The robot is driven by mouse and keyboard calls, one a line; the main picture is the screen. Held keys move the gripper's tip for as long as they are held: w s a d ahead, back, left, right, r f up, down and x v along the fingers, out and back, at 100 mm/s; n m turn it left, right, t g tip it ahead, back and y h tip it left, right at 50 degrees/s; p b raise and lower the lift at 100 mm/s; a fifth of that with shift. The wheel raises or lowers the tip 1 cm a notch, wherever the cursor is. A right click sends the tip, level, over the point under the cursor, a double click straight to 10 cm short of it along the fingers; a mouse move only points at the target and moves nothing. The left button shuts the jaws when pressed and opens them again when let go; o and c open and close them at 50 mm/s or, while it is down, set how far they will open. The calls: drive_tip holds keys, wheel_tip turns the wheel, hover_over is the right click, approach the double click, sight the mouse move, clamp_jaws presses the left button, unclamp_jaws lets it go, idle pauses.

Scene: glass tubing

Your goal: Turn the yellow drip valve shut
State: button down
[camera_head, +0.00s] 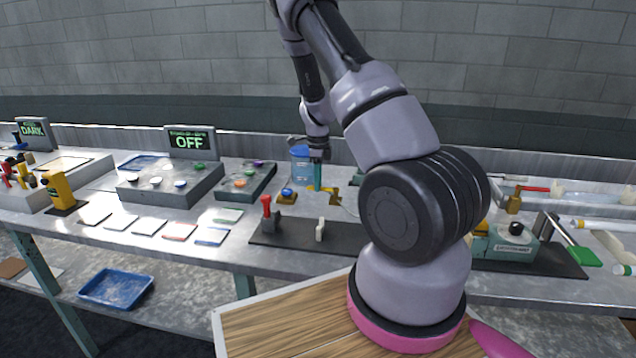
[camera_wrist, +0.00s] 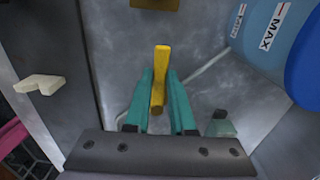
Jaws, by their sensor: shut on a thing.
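The yellow drip valve handle (camera_wrist: 161,62) shows in the wrist view as an upright yellow bar. My gripper (camera_wrist: 158,98) has teal fingers on both sides of its lower part and is shut on it. In the head view my gripper (camera_head: 317,178) points down at the back of the bench, beside a blue container (camera_head: 301,165). A small yellow part (camera_head: 331,190) shows at the fingertips there. The blue container (camera_wrist: 275,40), marked MAX and MIN, is at the upper right in the wrist view. The valve body below the handle is mostly hidden by my fingers.
A dark plate (camera_head: 300,236) with a red lever (camera_head: 267,208) and a white switch (camera_head: 320,230) lies in front of my gripper. Control boxes (camera_head: 170,186) stand to the left. My arm hides part of the bench at the right.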

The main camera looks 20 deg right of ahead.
drive_tip(key=c, duration=0.8)
unclamp_jaws()
drive_tip(key=shift+o, duration=0.2)
wheel_tip(320, 180, up, 11)
drive_tip(key=shift+f, duration=0.1)
drive_tip(key=s+a+r+n+t+y, duration=0.15)
drive_tip(key=s+a+r+n, duration=0.3)
drive_tip(key=r, duration=0.45)
drive_tip(key=s+a+r+n+t+y, duration=0.1)
drive_tip(key=s+a+r+n+t, duration=0.15)
drive_tip(key=s+r+n, duration=0.5)
drive_tip(key=s+a+r+n+t, duration=0.1)
drive_tip(key=s+r+n, duration=0.3)
drive_tip(key=s, duration=0.4)
drive_tip(key=s+a+r+n+t, duration=0.2)
drive_tip(key=s+a+r+n, duration=0.2)
drive_tip(key=s+r, duration=0.2)
drive_tip(key=shift+s+n, duration=0.3)
drive_tip(key=shift+s, duration=0.65)
